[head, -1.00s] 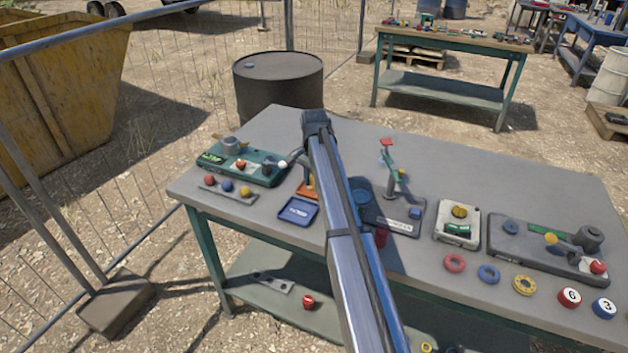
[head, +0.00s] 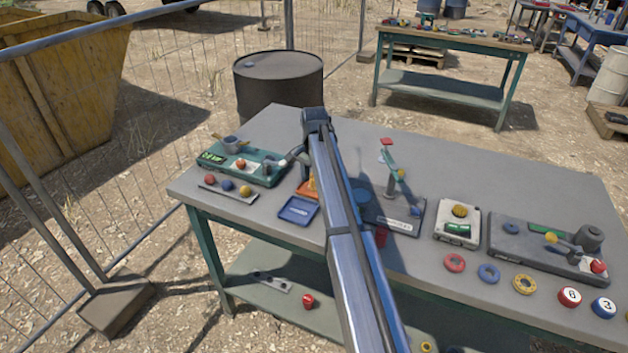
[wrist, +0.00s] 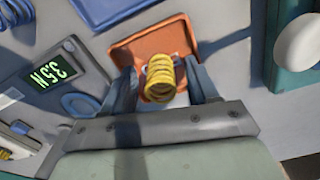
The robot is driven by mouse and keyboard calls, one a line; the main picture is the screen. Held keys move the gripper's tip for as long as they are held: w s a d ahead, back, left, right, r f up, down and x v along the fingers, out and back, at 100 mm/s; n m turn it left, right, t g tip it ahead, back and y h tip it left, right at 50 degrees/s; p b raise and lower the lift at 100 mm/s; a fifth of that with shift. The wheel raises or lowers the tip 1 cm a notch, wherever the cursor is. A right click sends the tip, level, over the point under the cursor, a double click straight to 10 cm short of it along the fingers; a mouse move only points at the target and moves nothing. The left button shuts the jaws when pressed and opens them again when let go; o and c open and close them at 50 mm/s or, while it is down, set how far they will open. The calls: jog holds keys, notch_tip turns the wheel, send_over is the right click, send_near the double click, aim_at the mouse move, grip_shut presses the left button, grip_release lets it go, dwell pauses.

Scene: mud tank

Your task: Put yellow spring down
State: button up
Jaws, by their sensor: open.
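A yellow coil spring (wrist: 160,76) shows in the middle of the wrist view, over an orange tray (wrist: 127,52). My gripper (wrist: 162,84) is open, with one dark finger on each side of the spring. Gaps show between the spring and both fingers. Whether the spring's lower end touches the tray is hard to tell. In the head view, a corner of the orange tray (head: 306,189) and a bit of yellow (head: 311,181) show left of my arm. My arm hides the gripper's fingers there.
A blue tray (head: 298,211) lies just in front of the orange one. A green device (head: 262,175) stands to the left. A dark device with a tilted green arm (head: 405,220) stands to the right. The table's back right is clear.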

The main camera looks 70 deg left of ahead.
notch_tip(320, 180, up, 12)
jog(key=shift+f, duration=0.2)
dwell(0.7)
